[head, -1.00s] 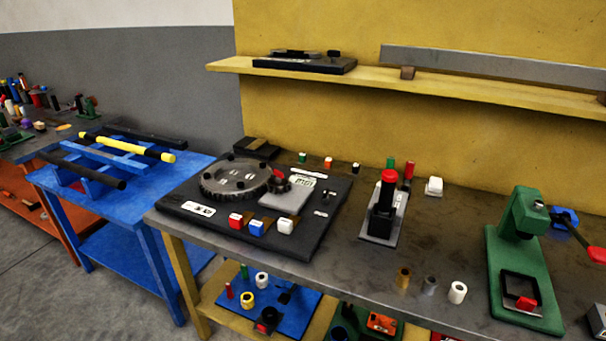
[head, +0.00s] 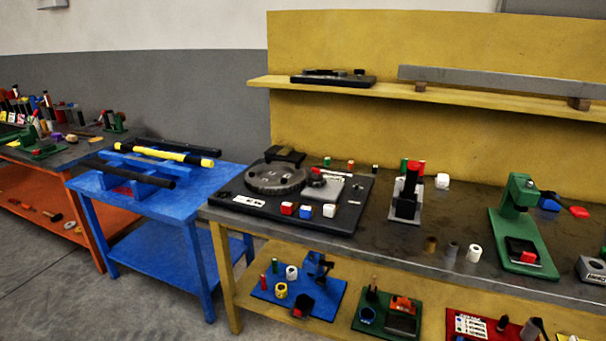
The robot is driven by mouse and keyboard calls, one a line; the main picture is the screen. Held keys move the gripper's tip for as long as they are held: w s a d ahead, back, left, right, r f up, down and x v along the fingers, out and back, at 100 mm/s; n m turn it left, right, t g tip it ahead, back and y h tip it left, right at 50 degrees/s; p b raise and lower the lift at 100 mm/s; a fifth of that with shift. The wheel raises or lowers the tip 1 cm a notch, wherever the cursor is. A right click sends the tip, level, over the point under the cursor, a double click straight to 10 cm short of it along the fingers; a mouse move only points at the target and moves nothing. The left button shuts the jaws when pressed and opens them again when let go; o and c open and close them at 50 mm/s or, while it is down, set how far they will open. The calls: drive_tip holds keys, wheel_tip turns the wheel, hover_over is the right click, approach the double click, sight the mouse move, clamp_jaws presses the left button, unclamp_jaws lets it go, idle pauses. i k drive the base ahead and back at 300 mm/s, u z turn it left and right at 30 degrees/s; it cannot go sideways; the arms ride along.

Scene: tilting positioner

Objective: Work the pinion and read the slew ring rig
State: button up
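The slew ring rig stands on a black base plate (head: 345,217) at the left end of the dark bench top. Its toothed grey ring (head: 277,181) lies flat on the plate's left part. A small dark pinion (head: 315,180) with a red part on top sits at the ring's right edge, by a light grey plate (head: 329,189). Red (head: 288,208), blue (head: 307,211) and white (head: 329,211) blocks stand along the plate's front. A white label (head: 249,201) is at its front left; its text is too small to read. My gripper is not in view.
A black upright device (head: 407,195) and a green press (head: 518,225) stand right of the rig on the bench (head: 460,270). Small cylinders stand near the front edge. A blue table (head: 215,181) with bars is at left. A yellow shelf (head: 450,97) hangs above.

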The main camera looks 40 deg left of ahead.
sight(313, 181)
drive_tip(key=u, duration=1.1)
